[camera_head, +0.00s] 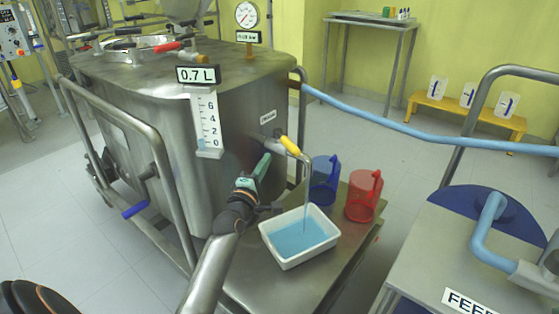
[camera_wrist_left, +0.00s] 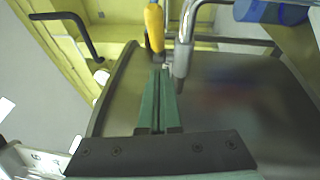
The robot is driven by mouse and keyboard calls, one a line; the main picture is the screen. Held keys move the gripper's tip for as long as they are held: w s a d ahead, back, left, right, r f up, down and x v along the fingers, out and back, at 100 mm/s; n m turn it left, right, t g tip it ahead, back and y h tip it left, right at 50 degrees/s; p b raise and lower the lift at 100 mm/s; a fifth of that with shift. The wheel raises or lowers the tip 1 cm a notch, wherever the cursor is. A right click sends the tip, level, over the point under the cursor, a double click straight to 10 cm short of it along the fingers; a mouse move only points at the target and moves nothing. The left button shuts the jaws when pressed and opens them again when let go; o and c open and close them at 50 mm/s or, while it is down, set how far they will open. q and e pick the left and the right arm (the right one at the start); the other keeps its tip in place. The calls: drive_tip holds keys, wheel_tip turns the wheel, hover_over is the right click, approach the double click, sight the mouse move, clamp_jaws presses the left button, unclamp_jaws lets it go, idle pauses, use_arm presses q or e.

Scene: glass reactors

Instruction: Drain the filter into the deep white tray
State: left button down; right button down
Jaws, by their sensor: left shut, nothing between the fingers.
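The steel filter vessel (camera_head: 240,95) carries a sign reading 0.7 L (camera_head: 198,74) and a level scale (camera_head: 206,122). Its drain valve has a yellow handle (camera_head: 290,145), also in the left wrist view (camera_wrist_left: 154,27), and a bent metal spout (camera_head: 308,172). A thin blue stream falls from the spout into the deep white tray (camera_head: 272,250), which holds blue liquid (camera_head: 300,236). My left gripper (camera_head: 263,163) is shut and empty, left of the valve. In the left wrist view its green fingers (camera_wrist_left: 162,75) lie together just short of the handle. My right gripper is not in view.
A blue jug (camera_head: 324,180) and a red jug (camera_head: 363,195) stand right of the tray on the steel shelf (camera_head: 262,288). A light blue hose (camera_head: 400,127) crosses behind. A bench marked FEED (camera_head: 468,300) stands at right. Side rails (camera_head: 150,140) flank the vessel.

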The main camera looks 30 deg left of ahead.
sight(296, 154)
use_arm(q)
drive_tip(key=w, duration=0.1)
drive_tip(key=w+d, duration=0.1)
drive_tip(key=w+b, duration=0.1)
drive_tip(key=w, duration=0.1)
drive_tip(key=shift+w+d+r, duration=0.1)
drive_tip(key=shift+d+r, duration=0.3)
drive_tip(key=w+d+p, duration=0.2)
drive_tip(key=p, duration=0.1)
drive_tip(key=shift+w+d+r, duration=0.15)
drive_tip(key=shift+w+d, duration=0.15)
drive_tip(key=shift+w, duration=0.1)
drive_tip(key=shift+w+d, duration=0.3)
drive_tip(key=shift+w, duration=0.1)
drive_tip(key=shift+s, duration=0.1)
